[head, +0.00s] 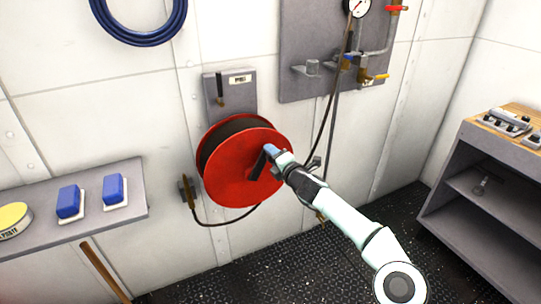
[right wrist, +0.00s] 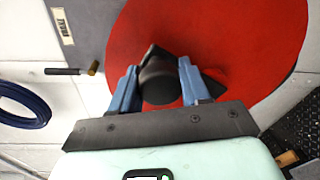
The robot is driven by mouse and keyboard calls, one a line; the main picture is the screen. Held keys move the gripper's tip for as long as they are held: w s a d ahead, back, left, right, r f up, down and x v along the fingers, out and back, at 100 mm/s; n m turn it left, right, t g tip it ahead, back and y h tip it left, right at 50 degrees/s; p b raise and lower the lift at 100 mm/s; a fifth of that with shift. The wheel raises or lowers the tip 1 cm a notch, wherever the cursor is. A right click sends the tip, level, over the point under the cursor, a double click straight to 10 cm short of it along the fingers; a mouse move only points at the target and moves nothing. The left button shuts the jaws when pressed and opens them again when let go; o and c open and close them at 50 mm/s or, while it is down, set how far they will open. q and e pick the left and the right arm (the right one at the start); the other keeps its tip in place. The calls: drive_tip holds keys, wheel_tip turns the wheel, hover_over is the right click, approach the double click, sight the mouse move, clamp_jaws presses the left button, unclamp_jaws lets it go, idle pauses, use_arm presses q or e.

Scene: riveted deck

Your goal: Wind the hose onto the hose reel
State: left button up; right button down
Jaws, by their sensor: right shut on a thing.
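The hose reel (head: 235,180) has red round flanges and is mounted on the wall; dark hose shows wound between them. Its red face (right wrist: 235,30) fills much of the right wrist view. My right gripper (head: 272,153) is at the front of the reel, its blue fingers shut on the black crank handle (right wrist: 160,82). A loose length of dark hose (head: 215,223) loops below the reel to a brass-coloured end (head: 187,190) at its left. Part of the reel's right side is hidden behind my gripper. My left gripper is not in view.
A grey panel with gauge (head: 356,6) and valves is at upper right, with a dark line hanging down. A blue hose coil (head: 140,38) hangs at upper left. A shelf (head: 140,190) holds blue blocks. A grey bench (head: 490,170) stands right. The deck between is clear.

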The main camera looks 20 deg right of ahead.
drive_tip(key=shift+d+f, duration=0.3)
drive_tip(key=shift+d, duration=0.1)
drive_tip(key=shift+m, duration=0.3)
drive_tip(key=c, duration=0.6)
unclamp_jaws()
drive_tip(key=shift+o, duration=0.2)
drive_tip(key=shift+a, duration=0.1)
drive_tip(key=shift+r, duration=0.1)
